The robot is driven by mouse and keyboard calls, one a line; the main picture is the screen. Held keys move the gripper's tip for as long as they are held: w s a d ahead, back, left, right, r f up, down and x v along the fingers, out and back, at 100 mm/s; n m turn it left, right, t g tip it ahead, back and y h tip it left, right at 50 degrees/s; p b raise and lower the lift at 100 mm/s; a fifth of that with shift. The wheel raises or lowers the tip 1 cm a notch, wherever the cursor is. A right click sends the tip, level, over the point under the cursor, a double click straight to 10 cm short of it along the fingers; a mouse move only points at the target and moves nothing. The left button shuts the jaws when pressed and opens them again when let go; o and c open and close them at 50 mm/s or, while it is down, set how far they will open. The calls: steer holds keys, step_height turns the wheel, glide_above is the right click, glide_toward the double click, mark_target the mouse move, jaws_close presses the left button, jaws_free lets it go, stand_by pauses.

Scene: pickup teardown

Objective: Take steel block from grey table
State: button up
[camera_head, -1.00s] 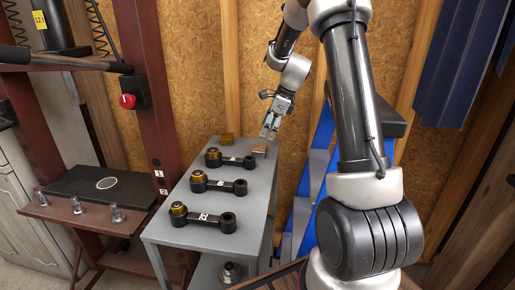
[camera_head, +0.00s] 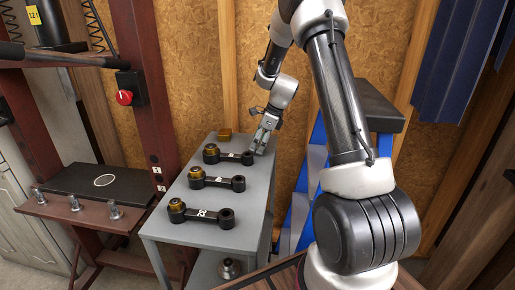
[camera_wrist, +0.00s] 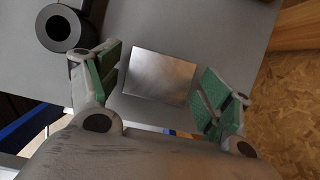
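The steel block (camera_wrist: 160,75) is a flat-topped, shiny grey block on the grey table (camera_wrist: 200,25), near its edge in the wrist view. My gripper (camera_wrist: 162,88) is open, with one green-padded finger on each side of the block and gaps between pads and block. I cannot tell how far the fingertips reach down beside it. In the head view my gripper (camera_head: 261,146) is low over the far right part of the grey table (camera_head: 245,205), and it hides the block there.
Several black link arms with brass-coloured bushings stand on the table; the farthest (camera_head: 228,155) is close left of my gripper, its black ring end (camera_wrist: 58,27) beside one finger. A brass block (camera_head: 225,135) sits at the back. A blue-sided stand (camera_head: 312,170) is right of the table.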

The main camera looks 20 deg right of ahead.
steer(key=c, duration=1.3)
steer(key=shift+r, duration=0.2)
